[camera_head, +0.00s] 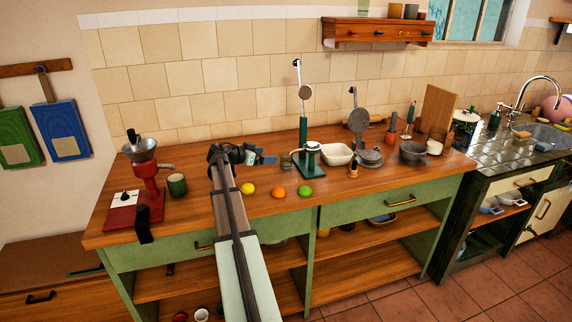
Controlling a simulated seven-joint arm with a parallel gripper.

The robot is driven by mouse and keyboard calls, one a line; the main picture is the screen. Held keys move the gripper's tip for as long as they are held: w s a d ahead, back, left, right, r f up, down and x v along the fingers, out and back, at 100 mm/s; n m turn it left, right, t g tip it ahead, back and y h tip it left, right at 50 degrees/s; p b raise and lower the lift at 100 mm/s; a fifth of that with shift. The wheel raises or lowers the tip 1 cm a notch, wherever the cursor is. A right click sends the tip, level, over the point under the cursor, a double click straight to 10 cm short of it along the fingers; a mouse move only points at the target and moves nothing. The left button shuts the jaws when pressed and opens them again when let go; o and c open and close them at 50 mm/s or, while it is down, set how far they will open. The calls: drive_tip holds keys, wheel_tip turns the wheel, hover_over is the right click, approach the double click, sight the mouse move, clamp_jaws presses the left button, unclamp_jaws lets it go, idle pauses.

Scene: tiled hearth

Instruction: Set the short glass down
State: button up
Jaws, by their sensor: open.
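A short glass (286,161), small and dark greenish, stands upright on the wooden counter (330,185), just left of the green press stand. My gripper (268,157) is at the end of my arm, which reaches over the counter from the front. Its fingers point right toward the glass. They are open, with a small gap seeming to lie between the fingertips and the glass. The view is too small to show clearly whether they touch. Nothing is seen held in the gripper.
A green press (311,160) with a tall lever stands right of the glass. A yellow fruit (248,189), an orange fruit (278,192) and a green fruit (305,191) lie in front. A white bowl (337,153) is farther right; a green cup (177,185) and red grinder (147,185) stand left.

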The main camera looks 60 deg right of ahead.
sight(286, 155)
drive_tip(key=x, duration=1.2)
drive_tip(key=shift+r, duration=0.15)
drive_tip(key=c, duration=1.2)
